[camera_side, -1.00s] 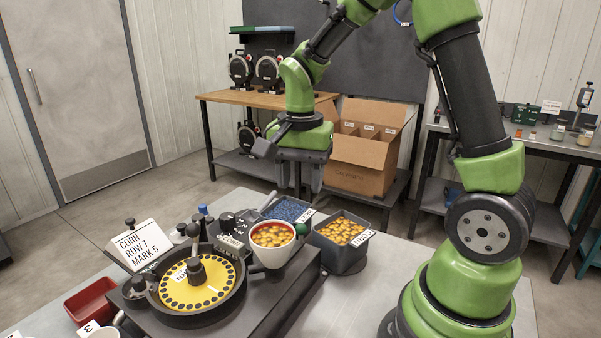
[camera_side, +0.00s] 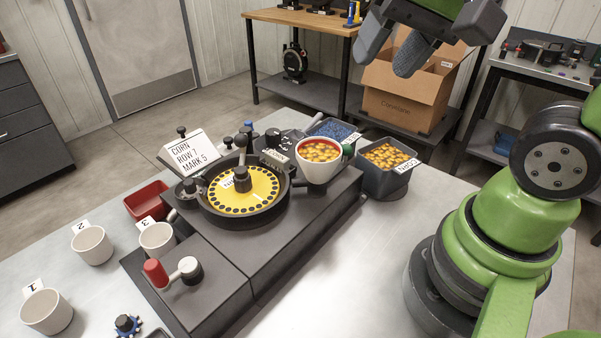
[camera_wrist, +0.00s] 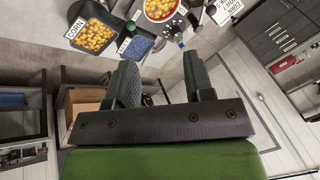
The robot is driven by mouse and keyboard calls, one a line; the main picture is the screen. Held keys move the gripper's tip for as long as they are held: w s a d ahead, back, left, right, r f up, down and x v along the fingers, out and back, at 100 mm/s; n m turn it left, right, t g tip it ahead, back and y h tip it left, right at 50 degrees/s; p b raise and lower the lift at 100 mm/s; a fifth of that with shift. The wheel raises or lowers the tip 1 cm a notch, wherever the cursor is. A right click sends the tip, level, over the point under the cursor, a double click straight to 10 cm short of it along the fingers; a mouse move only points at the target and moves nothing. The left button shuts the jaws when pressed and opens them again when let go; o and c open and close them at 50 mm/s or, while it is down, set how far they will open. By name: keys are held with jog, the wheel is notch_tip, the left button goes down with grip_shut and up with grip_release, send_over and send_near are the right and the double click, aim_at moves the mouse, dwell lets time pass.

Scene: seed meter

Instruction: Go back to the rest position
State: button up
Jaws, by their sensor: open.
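My gripper (camera_side: 391,52) is open and empty at the top of the side view, raised high above the far end of the bench. Its two fingers also show apart in the wrist view (camera_wrist: 164,82), with nothing between them. Below and to the left stands the seed meter, with a yellow seed plate (camera_side: 252,200) and a white hopper cup (camera_side: 318,168) full of orange and yellow seeds. A grey corn bin (camera_side: 383,181) stands to its right, apart from my gripper. The tops of my arm are cut off by the frame.
A blue-seed bin (camera_side: 335,128) sits behind the hopper. A sign (camera_side: 193,152) reads CORN ROW 7 MARK 5. A red tray (camera_side: 146,200) and several white cups (camera_side: 92,245) stand at left. A cardboard box (camera_side: 408,98) is beyond the bench. The front right bench top is clear.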

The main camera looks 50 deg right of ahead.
jog(key=s+n, duration=0.1)
jog(key=s+a+n+t, duration=0.1)
jog(key=s, duration=0.1)
jog(key=s+a+r+n+t+y, duration=0.1)
jog(key=shift+s+a+n, duration=0.15)
jog(key=shift+s+n, duration=0.2)
jog(key=shift+n, duration=0.05)
